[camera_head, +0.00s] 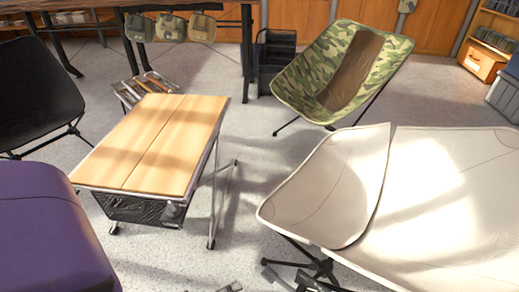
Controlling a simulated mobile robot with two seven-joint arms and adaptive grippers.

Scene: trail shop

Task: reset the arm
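Small grey parts that look like the tip of my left gripper (230,287) just show at the bottom edge, left of the middle. Dark grey parts that may be my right gripper (278,278) show at the bottom edge, right of the middle. They overlap in the picture with the dark legs of a white chair, so I cannot tell them apart well. Both are cut off by the frame, and I cannot tell whether either is open or shut. No held object is visible. The arms themselves are out of view.
A wood-topped folding table (155,140) stands left of centre. A purple seat (45,235) is at lower left, a black chair (38,90) behind it. White chairs (335,185) fill the right. A camouflage chair (385,65) stands behind. Grey floor (250,200) is free between.

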